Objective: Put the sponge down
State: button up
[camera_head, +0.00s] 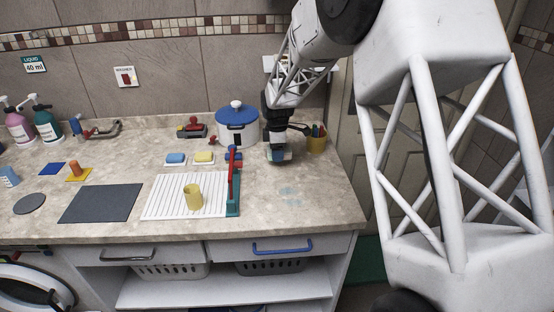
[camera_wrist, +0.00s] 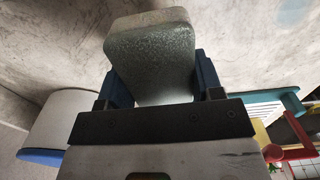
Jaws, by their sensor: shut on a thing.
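My gripper (camera_head: 279,150) is shut on a sponge with a grey-green face and a paler, tan-grey edge. In the wrist view the sponge (camera_wrist: 152,58) sits between the two dark blue fingers of my gripper (camera_wrist: 162,82) and sticks out past them. In the head view the sponge (camera_head: 281,156) is low over the right part of the counter (camera_head: 325,200), in front of the pot. I cannot tell whether it touches the counter. Pale bluish wet-looking spots (camera_head: 290,192) mark the counter just in front of it.
A blue-lidded pot (camera_head: 237,128) stands behind left and a holder with coloured sticks (camera_head: 317,142) close right.

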aim_at(277, 164)
jog(key=shift+f, duration=1.75)
jog(key=shift+f, duration=0.1)
jog(key=o, duration=1)
notch_tip(277, 164, up, 12)
jog(key=shift+r, duration=0.15)
